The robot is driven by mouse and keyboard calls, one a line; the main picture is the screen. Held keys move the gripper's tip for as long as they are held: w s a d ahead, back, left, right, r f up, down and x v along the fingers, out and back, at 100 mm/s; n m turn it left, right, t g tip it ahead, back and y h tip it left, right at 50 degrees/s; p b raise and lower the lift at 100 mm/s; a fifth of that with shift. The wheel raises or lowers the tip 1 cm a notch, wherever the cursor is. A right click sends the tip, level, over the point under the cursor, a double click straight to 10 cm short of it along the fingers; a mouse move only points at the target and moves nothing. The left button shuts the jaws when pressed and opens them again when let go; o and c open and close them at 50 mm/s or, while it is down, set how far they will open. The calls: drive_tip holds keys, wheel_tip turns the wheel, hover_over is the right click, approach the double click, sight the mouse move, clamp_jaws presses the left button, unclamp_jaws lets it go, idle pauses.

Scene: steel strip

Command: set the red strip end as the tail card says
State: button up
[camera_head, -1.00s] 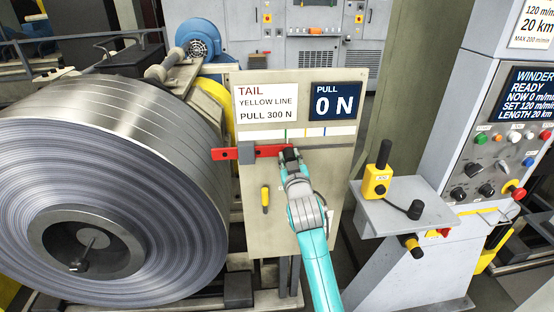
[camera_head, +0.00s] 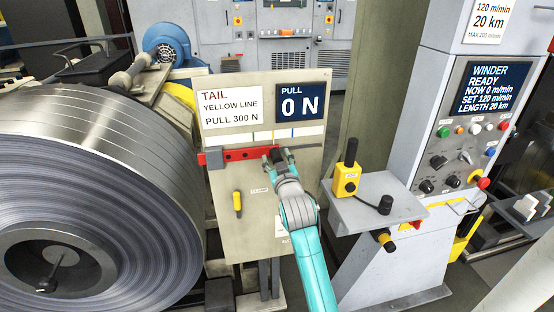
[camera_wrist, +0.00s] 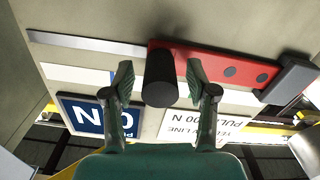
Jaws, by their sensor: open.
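The red strip end (camera_head: 245,154) lies level across the pale board (camera_head: 225,230), below a white scale (camera_head: 290,134) with coloured lines. A grey block (camera_head: 215,159) crosses the strip at its left. The tail card (camera_head: 230,107) reads yellow line, pull 300 N. The pull display (camera_head: 301,105) reads 0 N. My gripper (camera_head: 278,155) is at the strip's right end. In the wrist view the open jaws (camera_wrist: 159,70) stand either side of a black knob (camera_wrist: 160,80) on the red strip (camera_wrist: 225,68), with gaps on both sides. My gripper hides the strip's tip in the head view.
A yellow clamp handle (camera_head: 238,203) hangs below the strip on the board. The large steel coil (camera_head: 90,165) stands at left. At right a grey shelf (camera_head: 375,212) carries a yellow box with a black lever (camera_head: 347,175). The winder console (camera_head: 465,150) stands beyond it.

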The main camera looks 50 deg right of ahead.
drive_tip(key=v, duration=1.2)
idle(0.3)
drive_tip(key=s+a+f+n+y, duration=0.3)
drive_tip(key=s+a+f+y, duration=0.2)
drive_tip(key=s+a+f, duration=0.9)
drive_tip(key=s+a+f+y, duration=0.1)
drive_tip(key=s+a, duration=0.3)
drive_tip(key=s, duration=0.3)
drive_tip(key=s+a+f+y, duration=0.1)
drive_tip(key=s+a+y, duration=0.1)
drive_tip(key=s+a, duration=0.2)
drive_tip(key=s+a+f+n+y, duration=0.1)
drive_tip(key=s+a, duration=0.3)
drive_tip(key=s, duration=0.6)
drive_tip(key=shift+s+f+y, duration=0.2)
drive_tip(key=shift+s+y, duration=0.1)
drive_tip(key=shift+y, duration=0.2)
